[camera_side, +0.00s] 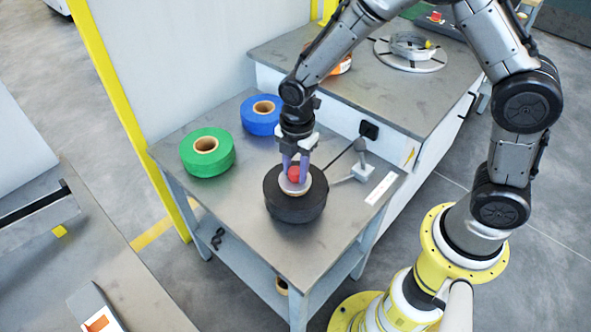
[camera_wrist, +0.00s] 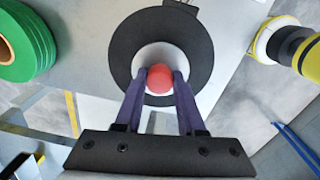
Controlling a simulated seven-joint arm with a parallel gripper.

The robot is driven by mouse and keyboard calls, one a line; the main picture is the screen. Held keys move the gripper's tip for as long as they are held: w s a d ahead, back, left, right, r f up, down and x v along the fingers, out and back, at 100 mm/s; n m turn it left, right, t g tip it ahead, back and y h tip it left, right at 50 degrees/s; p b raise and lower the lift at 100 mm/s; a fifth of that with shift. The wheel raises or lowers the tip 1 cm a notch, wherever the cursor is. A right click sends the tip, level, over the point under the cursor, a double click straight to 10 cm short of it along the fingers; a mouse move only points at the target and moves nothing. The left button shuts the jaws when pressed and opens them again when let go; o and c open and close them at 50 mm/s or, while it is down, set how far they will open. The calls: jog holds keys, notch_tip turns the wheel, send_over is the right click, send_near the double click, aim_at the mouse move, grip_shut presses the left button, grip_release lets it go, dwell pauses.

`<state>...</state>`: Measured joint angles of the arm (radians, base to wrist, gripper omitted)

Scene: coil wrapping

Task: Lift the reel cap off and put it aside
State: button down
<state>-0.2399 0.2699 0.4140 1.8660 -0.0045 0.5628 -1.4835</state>
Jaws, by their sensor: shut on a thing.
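The reel cap is a pale disc with a red knob (camera_side: 294,174). It sits at the centre of a black reel (camera_side: 296,206) on the grey table. My gripper (camera_side: 294,173) points down with its purple fingers on either side of the red knob, shut on it. In the wrist view the red knob (camera_wrist: 160,80) lies between the fingertips, with the pale disc (camera_wrist: 153,56) around it and the black reel (camera_wrist: 128,50) beyond. I cannot tell whether the cap is raised at all from the reel. The reel's core is hidden under the cap.
A green roll (camera_side: 207,152) and a blue roll (camera_side: 262,114) stand at the table's left and back. A small stand with a dark rod (camera_side: 345,153) is right of the reel. The table's front is clear. A higher bench (camera_side: 370,85) stands behind.

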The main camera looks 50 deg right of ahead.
aim_at(293, 170)
jog(key=shift+r, duration=2)
jog(key=shift+n, duration=0.3)
jog(key=shift+w+r, duration=0.15)
jog(key=w+d+f, duration=0.1)
jog(key=w+d, duration=0.3)
jog(key=d, duration=0.6)
jog(key=w+d+f, duration=0.2)
jog(key=w+d, duration=0.2)
jog(key=d, duration=0.6)
jog(key=shift+s+f, duration=0.15)
jog(key=shift+f, duration=4.6)
jog(key=shift+f, duration=0.15)
